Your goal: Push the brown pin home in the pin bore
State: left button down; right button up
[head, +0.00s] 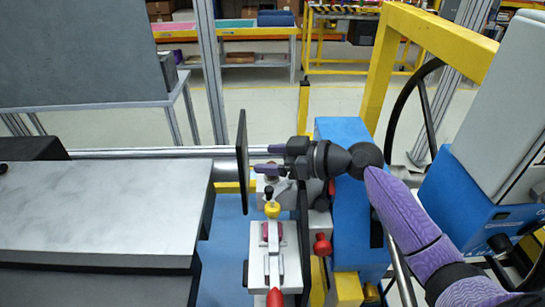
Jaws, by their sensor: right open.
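My right gripper (269,158) reaches in from the right on its purple arm. It is open, with two purple fingers pointing left, one above the other in the picture. Their tips are close to a thin dark upright panel (243,150); I cannot tell whether they touch it. A small brownish patch (271,167) shows beside the lower finger, above a light grey block; it is too small to tell whether it is the brown pin. I cannot make out the pin bore. My left gripper is not in view.
A toggle clamp with a red handle (276,297) and yellow collar (272,210) stands just below the gripper in the picture. A blue block (346,132) and red knob (322,245) are to its right. A grey-topped table (100,205) fills the left.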

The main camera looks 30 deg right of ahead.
notch_tip(320, 180, up, 10)
jog(key=p, duration=0.7)
